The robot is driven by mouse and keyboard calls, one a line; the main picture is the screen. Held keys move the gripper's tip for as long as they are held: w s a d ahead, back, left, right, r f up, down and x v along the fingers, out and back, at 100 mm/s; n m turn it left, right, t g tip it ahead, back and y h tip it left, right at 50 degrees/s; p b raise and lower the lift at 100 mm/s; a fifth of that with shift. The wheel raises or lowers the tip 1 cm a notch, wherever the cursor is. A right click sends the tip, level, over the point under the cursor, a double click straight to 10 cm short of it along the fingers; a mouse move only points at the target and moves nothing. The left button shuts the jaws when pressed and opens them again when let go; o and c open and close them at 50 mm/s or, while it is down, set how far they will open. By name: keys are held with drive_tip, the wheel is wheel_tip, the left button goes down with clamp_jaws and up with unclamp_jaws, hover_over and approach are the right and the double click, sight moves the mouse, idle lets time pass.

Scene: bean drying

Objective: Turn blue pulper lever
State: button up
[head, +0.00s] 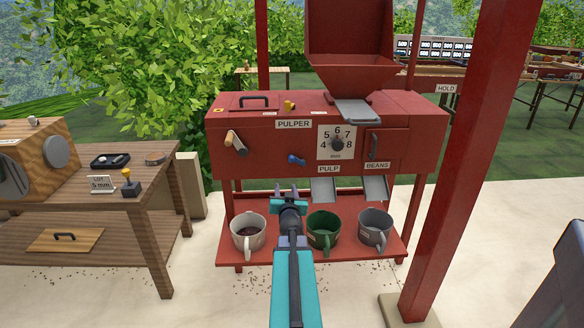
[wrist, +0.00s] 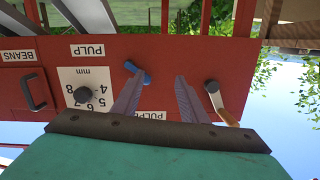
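The red pulper (head: 270,135) stands ahead of me. Its small blue lever (head: 296,159) is on the front panel, left of the numbered dial and above the pulp chute. In the head view my gripper (head: 289,190) is below the lever, in front of the machine. The wrist view shows the panel upside down, with the blue lever (wrist: 137,73) beyond the tip of the left-hand finger and tilted. My gripper (wrist: 159,80) is open there, with its two fingers apart and nothing between them. I cannot tell the exact gap to the lever.
A wooden-handled crank (head: 236,142) is at the panel's left, and the dial (head: 337,144) and a black handle (head: 374,144) are at its right. White, green and grey mugs stand on the lower shelf (head: 290,258). A red post (head: 465,160) rises at right; a wooden table (head: 130,190) is at left.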

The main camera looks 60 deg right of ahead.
sight(292, 161)
drive_tip(key=shift+h, duration=0.6)
drive_tip(key=s+d+r, duration=0.1)
drive_tip(key=r, duration=0.1)
drive_tip(key=s+d+r, duration=0.1)
drive_tip(key=r, duration=0.1)
drive_tip(key=shift+s+d, duration=0.35)
drive_tip(key=shift+d, duration=0.1)
drive_tip(key=shift+b+x, duration=0.75)
drive_tip(key=shift+x, duration=6)
drive_tip(key=shift+w+r, duration=0.1)
drive_tip(key=shift+w, duration=0.15)
clamp_jaws()
